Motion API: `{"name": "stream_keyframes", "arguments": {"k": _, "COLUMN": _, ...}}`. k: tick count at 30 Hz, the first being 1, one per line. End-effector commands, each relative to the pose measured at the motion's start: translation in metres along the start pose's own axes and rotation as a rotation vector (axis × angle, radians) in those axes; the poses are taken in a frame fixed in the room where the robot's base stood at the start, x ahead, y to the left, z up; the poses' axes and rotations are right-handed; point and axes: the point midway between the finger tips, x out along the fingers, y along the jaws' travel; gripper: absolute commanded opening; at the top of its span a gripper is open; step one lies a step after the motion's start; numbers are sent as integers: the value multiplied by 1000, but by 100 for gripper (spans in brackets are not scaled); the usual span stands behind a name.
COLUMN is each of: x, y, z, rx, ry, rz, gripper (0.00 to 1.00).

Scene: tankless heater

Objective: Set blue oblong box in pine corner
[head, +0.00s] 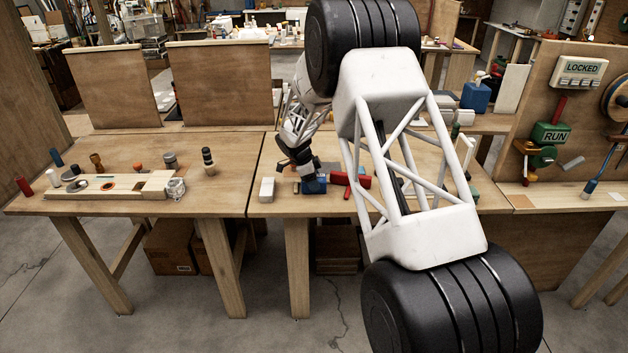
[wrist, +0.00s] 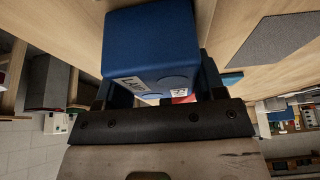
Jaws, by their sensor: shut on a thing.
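The blue oblong box (head: 315,187) is at the middle table, low over or on its top; I cannot tell if it touches. My gripper (head: 304,176) is shut on it. In the wrist view the blue box (wrist: 150,40) fills the space between the fingers of my gripper (wrist: 157,80), with white labels on its near face. A pale wooden board (head: 110,190) with a raised block lies on the left table. I cannot tell for sure which piece is the pine corner.
Several small cylinders stand on the left table. A panel with a green RUN block (head: 551,134) is at the right. My arm hides part of the middle table.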

Motion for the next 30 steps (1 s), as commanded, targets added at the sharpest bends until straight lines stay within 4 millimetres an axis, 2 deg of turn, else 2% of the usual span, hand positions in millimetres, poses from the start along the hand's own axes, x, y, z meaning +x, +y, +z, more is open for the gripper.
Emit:
{"name": "stream_keyframes", "arguments": {"k": 10, "x": 3, "y": 0, "z": 1, "rx": 0, "ry": 0, "rz": 0, "gripper": 30}}
{"name": "stream_keyframes", "arguments": {"k": 11, "x": 3, "y": 0, "z": 1, "rx": 0, "ry": 0, "rz": 0, "gripper": 66}}
{"name": "stream_keyframes", "arguments": {"k": 16, "x": 3, "y": 0, "z": 1, "rx": 0, "ry": 0, "rz": 0, "gripper": 92}}
{"name": "stream_keyframes", "arguments": {"k": 30, "x": 3, "y": 0, "z": 1, "rx": 0, "ry": 0, "rz": 0, "gripper": 93}}
